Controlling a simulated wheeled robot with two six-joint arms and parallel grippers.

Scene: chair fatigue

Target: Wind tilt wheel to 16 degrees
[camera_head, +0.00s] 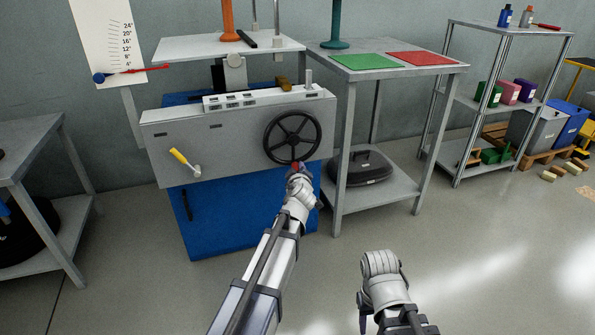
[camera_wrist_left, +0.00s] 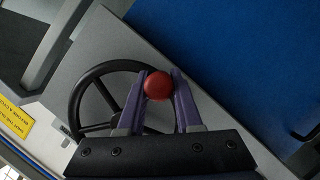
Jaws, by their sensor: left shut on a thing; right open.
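The black spoked tilt wheel (camera_head: 292,138) is on the right of the grey machine front. In the left wrist view the wheel (camera_wrist_left: 75,108) is partly covered by my gripper. Its red knob (camera_wrist_left: 159,85) sits at the rim, between the purple fingers of my left gripper (camera_wrist_left: 160,88), which are shut on it. In the head view the left gripper (camera_head: 296,168) is at the wheel's bottom. The white scale board (camera_head: 100,30) hangs at upper left; its red pointer (camera_head: 140,71) lies slightly below the 4 mark. My right gripper (camera_head: 380,262) is open and empty, low in front.
A yellow-handled lever (camera_head: 180,157) is on the machine front, left of the wheel. A grey side table (camera_head: 400,72) with green and red mats stands close to the right. A shelf rack (camera_head: 497,105) is farther right.

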